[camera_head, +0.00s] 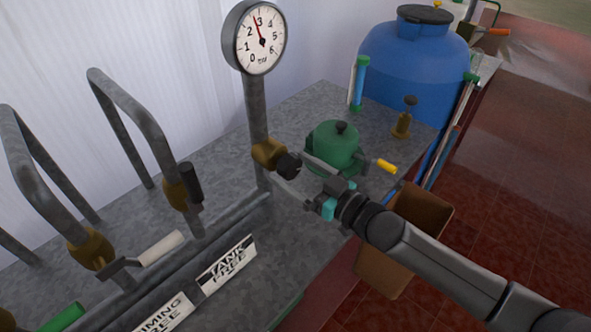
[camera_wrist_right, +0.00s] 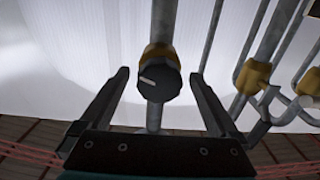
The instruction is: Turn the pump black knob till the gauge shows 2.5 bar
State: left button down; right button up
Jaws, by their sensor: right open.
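The black knob (camera_head: 289,166) sits on a brass valve body (camera_head: 266,154) on the grey pipe below the gauge. In the right wrist view the knob (camera_wrist_right: 159,84) shows a white mark pointing left and slightly up. The round white gauge (camera_head: 262,38) has a red needle between 2 and 3, nearer 3. My right gripper (camera_head: 291,169) is open at the knob, its fingers pointing toward it. In the wrist view its fingers (camera_wrist_right: 159,75) lie on either side of the knob, with gaps visible on both sides. My left gripper is not in view.
A green round-topped pot-like part (camera_head: 334,146) stands close behind my right gripper. A blue tank (camera_head: 415,62) and a small brass fitting (camera_head: 402,124) are farther back. Bent grey pipes with brass valves (camera_head: 90,250) stand left. A brown box (camera_head: 421,213) lies below the bench edge.

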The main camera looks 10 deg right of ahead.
jog(key=c, duration=1.4)
jog(key=shift+n+p, duration=0.35)
jog(key=shift+n, duration=0.15)
jog(key=o, duration=1.4)
jog(key=v, duration=1.5)
jog(key=shift+s, duration=0.15)
jog(key=shift+d, duration=0.1)
